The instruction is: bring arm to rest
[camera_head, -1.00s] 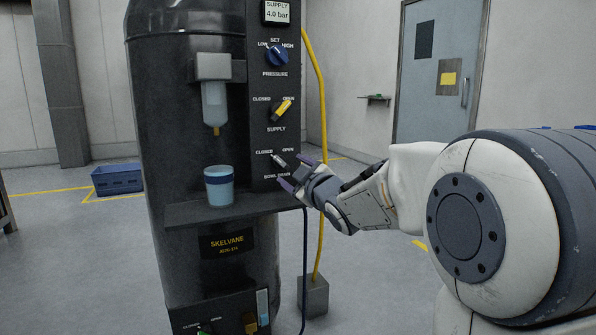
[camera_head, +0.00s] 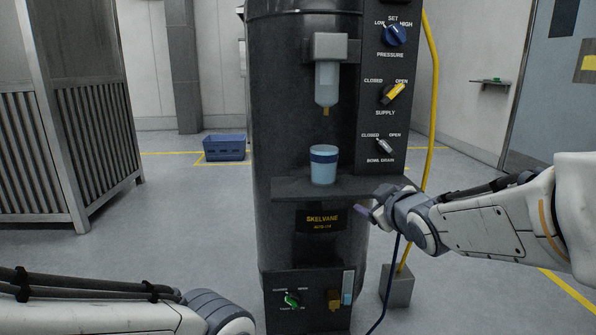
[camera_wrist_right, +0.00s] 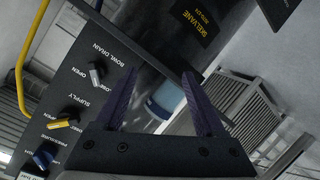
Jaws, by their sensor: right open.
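My right gripper (camera_head: 366,209) is open and empty, just below and in front of the right end of the machine's shelf (camera_head: 290,190). Its two dark purple fingers stand apart in the right wrist view (camera_wrist_right: 160,85), with nothing between them touching either finger. The grey bowl drain knob (camera_head: 384,146) is above the gripper, clear of it. My left arm (camera_head: 90,310) shows at the bottom left, but its gripper is out of view.
A blue cup (camera_head: 323,166) stands on the shelf under the nozzle (camera_head: 326,85). A yellow hose (camera_head: 431,110) runs down the machine's right side. A blue crate (camera_head: 224,148) lies behind. Slatted cabinets (camera_head: 105,120) stand left, with free floor between.

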